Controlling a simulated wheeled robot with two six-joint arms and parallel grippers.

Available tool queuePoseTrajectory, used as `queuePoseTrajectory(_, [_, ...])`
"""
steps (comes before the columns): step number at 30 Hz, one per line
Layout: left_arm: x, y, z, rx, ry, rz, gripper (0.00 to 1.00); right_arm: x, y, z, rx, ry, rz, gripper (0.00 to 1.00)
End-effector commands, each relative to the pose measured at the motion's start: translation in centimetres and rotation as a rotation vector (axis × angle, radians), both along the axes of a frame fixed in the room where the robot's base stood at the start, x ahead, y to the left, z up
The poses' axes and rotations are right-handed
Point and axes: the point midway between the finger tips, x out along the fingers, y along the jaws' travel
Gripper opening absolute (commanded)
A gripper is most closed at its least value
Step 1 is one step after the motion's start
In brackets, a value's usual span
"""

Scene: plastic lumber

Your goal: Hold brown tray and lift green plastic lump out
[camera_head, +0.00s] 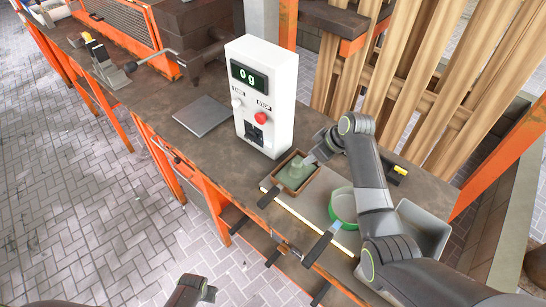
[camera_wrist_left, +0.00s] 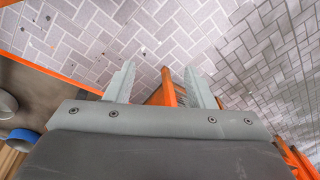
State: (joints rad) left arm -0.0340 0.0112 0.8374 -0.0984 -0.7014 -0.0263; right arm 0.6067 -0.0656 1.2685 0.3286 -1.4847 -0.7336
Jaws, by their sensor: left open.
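The brown tray (camera_head: 281,184) is a small square box on the workbench, in front of the white scale box. A green lump (camera_head: 297,171) lies inside it. My right gripper (camera_head: 309,159) reaches down over the tray from the right, its tips at or just above the lump. Whether its fingers are apart or touch the lump is too small to tell. My left gripper (camera_wrist_left: 158,76) is open and empty in the left wrist view, over the paved floor away from the tray. In the head view only part of my left arm shows at the bottom edge.
The white box (camera_head: 265,95) reads "0 g" and stands behind the tray. A flat grey plate (camera_head: 202,115) lies left of it. A green round container (camera_head: 343,206) and a grey bin (camera_head: 424,230) stand to the right. Timber planks lean behind the bench.

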Motion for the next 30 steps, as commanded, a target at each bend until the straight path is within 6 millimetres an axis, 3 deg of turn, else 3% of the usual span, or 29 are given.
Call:
queuePoseTrajectory(1, [3.2, -0.8, 1.5, 0.003, -0.011, -0.017, 0.49, 0.0, 0.0, 0.0, 0.0, 0.0, 0.0, 0.36])
queuePoseTrajectory(6, [11.4, -3.0, 7.2, 0.029, -0.009, -0.064, 0.49, 0.0, 0.0, 0.0, 0.0, 0.0, 0.0, 0.36])
queuePoseTrajectory(11, [18.0, -5.0, 13.9, 0.06, -0.008, -0.096, 0.49, 0.0, 0.0, 0.0, 0.0, 0.0, 0.0, 0.36])
queuePoseTrajectory(15, [22.6, -6.8, 20.6, 0.09, -0.008, -0.113, 0.49, 0.0, 0.0, 0.0, 0.0, 0.0, 0.0, 0.36])
queuePoseTrajectory(17, [24.3, -7.7, 23.7, 0.102, -0.007, -0.119, 0.49, 0.0, 0.0, 0.0, 0.0, 0.0, 0.0, 0.36])
queuePoseTrajectory(21, [26.5, -11.7, 30.5, 0.074, 0.022, -0.2, 0.49, 0.0, 0.0, 0.0, 0.0, 0.0, 0.0, 0.36])
queuePoseTrajectory(27, [26.9, -17.8, 37.7, -0.005, 0.081, -0.401, 0.49, 0.0, 0.0, 0.0, 0.0, 0.0, 0.0, 0.36])
queuePoseTrajectory(30, [26.6, -19.5, 40.0, -0.028, 0.101, -0.473, 0.49, 0.0, 0.0, 0.0, 0.0, 0.0, 0.0, 0.36])
